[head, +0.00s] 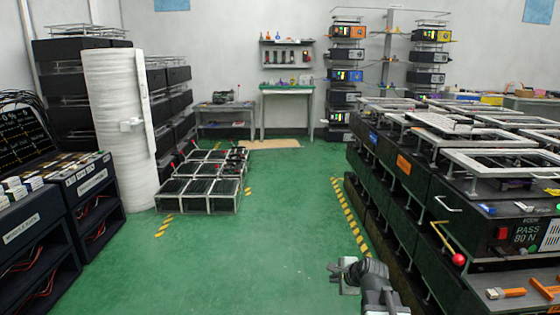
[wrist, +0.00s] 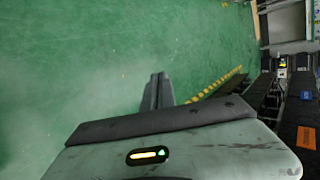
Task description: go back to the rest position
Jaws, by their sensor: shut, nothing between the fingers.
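My gripper (head: 345,274) is low at the bottom of the head view, right of the middle, over the green floor. Its fingers are shut and empty. In the wrist view the closed fingers (wrist: 157,90) point away over bare floor. A lever with a red ball knob (head: 458,259) and a yellow rod is on the front of the dark fixture at the right. My gripper is to the left of it and apart from it.
A row of dark fixtures (head: 400,185) with metal frames on top runs along the right. Black racks (head: 65,185) and a white wrapped column (head: 120,130) stand at the left. Low crates (head: 205,187) sit on the floor ahead. The middle floor (head: 270,245) is clear.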

